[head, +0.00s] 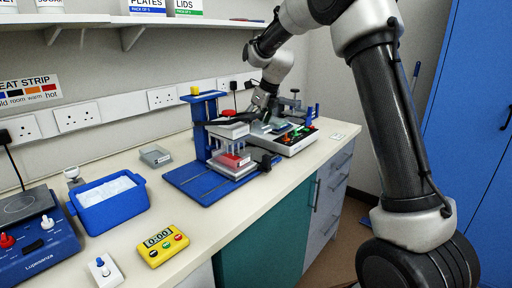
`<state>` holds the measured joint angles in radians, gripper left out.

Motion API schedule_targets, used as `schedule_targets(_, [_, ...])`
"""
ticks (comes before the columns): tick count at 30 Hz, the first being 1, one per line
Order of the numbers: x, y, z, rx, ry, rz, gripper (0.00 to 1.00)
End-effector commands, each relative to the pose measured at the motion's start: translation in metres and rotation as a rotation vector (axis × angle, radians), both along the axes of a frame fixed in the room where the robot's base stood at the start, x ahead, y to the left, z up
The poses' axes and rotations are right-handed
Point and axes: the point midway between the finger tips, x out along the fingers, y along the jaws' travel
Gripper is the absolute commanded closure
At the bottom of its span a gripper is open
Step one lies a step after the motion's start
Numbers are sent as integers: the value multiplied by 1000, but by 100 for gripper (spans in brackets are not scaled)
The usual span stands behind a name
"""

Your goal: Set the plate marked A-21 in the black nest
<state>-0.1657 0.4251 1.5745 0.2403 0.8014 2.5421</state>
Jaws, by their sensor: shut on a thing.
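My gripper (261,113) is at the back of the bench, just right of the blue stand, pointing down. It is shut on a pale, flat plate-like thing (263,128), partly hidden by the fingers and the stand. No A-21 marking can be read at this size. The held thing is over or just in front of a white device; I cannot tell whether it touches it. I cannot make out the black nest for certain.
A blue stand (212,108) holds a clear stack with a red part (234,160), close left of my gripper. A blue tub (108,211), yellow timer (163,246) and grey tray (155,155) stand left. The front bench right of the timer is clear.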

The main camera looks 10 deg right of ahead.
Motion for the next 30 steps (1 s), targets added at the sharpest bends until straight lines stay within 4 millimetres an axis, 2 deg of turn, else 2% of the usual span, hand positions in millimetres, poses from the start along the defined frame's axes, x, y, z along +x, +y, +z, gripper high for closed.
schedule_targets(1, [-1, 0, -15, -2, 4, 0, 48])
schedule_targets(3, [0, 0, -31, -2, 2, 0, 48])
schedule_targets(6, [0, 0, -48, 0, 2, 0, 48])
schedule_targets(13, [0, 0, -66, -1, 1, 0, 48])
schedule_targets(19, [0, 0, -97, 0, 2, 0, 48])
schedule_targets(30, [0, 0, -102, -1, -1, 1, 48])
